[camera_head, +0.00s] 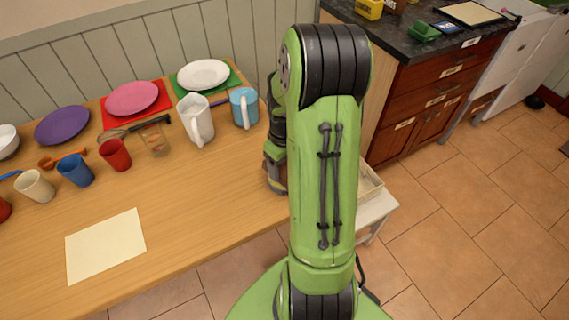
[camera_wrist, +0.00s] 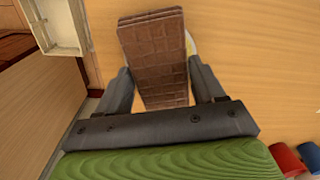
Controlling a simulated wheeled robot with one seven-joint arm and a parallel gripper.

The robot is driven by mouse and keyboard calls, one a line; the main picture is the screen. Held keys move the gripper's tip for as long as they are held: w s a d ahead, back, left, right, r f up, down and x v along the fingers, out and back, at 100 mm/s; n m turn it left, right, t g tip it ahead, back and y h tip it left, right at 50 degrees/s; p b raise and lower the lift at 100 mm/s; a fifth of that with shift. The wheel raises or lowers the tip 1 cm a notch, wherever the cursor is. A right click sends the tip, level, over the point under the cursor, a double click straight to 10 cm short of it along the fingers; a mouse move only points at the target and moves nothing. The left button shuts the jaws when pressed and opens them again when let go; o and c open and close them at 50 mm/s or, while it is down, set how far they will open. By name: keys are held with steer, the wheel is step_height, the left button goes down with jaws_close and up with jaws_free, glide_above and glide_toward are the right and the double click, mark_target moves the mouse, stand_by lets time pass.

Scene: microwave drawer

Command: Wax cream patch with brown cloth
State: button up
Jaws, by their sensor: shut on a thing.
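The cream patch (camera_head: 106,246) lies flat on the wooden table at the near left in the head view. My gripper (camera_wrist: 166,90) is shut on the brown cloth (camera_wrist: 158,55), a brown block-like piece with a grid pattern, seen in the wrist view. The cloth is held between the two fingers and sticks out beyond them. In the head view my arm covers the gripper and the cloth. My gripper is over the right end of the table, well to the right of the patch. I cannot tell how high the cloth is above the table.
Cups stand behind the patch, among them a red cup (camera_head: 115,155) and a blue cup (camera_head: 75,170). A white pitcher (camera_head: 196,120) and plates are along the wall. A pale tray (camera_wrist: 57,25) is beyond the table edge. The table (camera_head: 190,215) right of the patch is clear.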

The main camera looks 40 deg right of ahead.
mark_target(284, 168)
steer(key=shift+f+b, duration=0.35)
steer(key=shift+f, duration=0.2)
stand_by(1.0)
step_height(284, 168, up, 7)
steer(key=p, duration=0.6)
steer(key=shift+r, duration=0.15)
stand_by(0.5)
steer(key=w+a+f+p, duration=0.1)
steer(key=w+a+f, duration=0.1)
steer(key=a, duration=0.4)
steer(key=w+a+f+p, duration=0.2)
steer(key=w+a+f, duration=0.1)
steer(key=w+a, duration=0.2)
steer(key=w+a+f+p, duration=0.2)
steer(key=w+a, duration=0.2)
steer(key=a, duration=0.5)
steer(key=shift+f, duration=0.2)
